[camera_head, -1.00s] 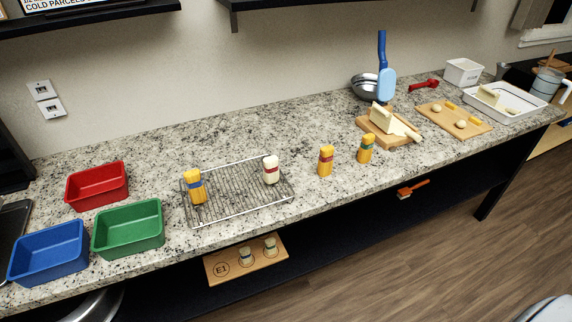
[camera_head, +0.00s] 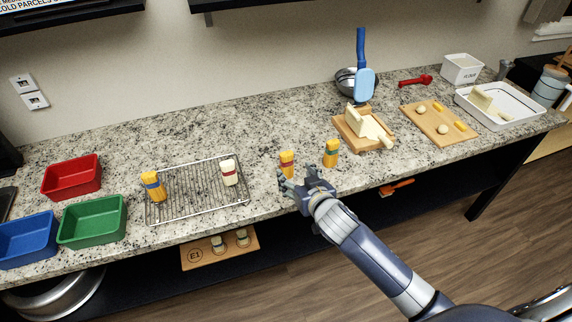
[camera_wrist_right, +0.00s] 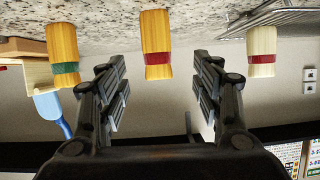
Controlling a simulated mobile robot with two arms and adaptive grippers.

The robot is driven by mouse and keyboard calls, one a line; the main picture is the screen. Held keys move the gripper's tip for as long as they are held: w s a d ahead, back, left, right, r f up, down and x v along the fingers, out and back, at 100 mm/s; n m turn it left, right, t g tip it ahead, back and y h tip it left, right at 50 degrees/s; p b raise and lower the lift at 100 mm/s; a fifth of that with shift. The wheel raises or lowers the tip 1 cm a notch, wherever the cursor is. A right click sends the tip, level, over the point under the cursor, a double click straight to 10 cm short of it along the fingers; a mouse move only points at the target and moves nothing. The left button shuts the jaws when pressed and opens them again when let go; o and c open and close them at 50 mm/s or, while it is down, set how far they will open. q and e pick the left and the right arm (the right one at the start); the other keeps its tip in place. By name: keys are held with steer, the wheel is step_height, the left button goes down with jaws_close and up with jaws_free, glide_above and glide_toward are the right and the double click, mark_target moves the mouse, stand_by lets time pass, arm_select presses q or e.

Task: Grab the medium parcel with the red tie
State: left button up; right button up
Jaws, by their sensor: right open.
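A yellow parcel with a red tie (camera_head: 287,160) stands upright on the counter. In the right wrist view, which is upside down, this parcel (camera_wrist_right: 156,42) is centred beyond the fingertips. My right gripper (camera_head: 297,182) is open and empty, just on the near side of it at the counter's front edge. The fingers are apart in the wrist view (camera_wrist_right: 159,70), with nothing between them. A cream parcel, also with a red tie (camera_head: 229,173), stands on the wire rack. My left gripper is not in view.
A yellow parcel with a green tie (camera_head: 331,150) stands to the right. A blue-tied one (camera_head: 153,187) stands on the wire rack (camera_head: 190,198). Red (camera_head: 72,179), green (camera_head: 93,223) and blue (camera_head: 27,240) bins sit left. A board with a cheese-like block (camera_head: 378,137) is further right.

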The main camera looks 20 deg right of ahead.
mark_target(288, 165)
steer(key=x, duration=0.3)
steer(key=shift+w+d+f, duration=0.15)
steer(key=shift+w+f, duration=0.05)
steer(key=shift+w, duration=0.05)
steer(key=shift+w+f, duration=0.2)
steer(key=shift+w, duration=0.4)
steer(key=shift+w+f+p, duration=0.15)
steer(key=shift+w+p, duration=0.35)
steer(key=shift+w, duration=0.05)
steer(key=shift+x, duration=1.95)
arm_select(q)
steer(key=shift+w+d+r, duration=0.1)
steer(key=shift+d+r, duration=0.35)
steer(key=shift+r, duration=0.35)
arm_select(e)
steer(key=shift+f, duration=0.1)
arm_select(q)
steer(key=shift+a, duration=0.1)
arm_select(e)
steer(key=c, duration=1.2)
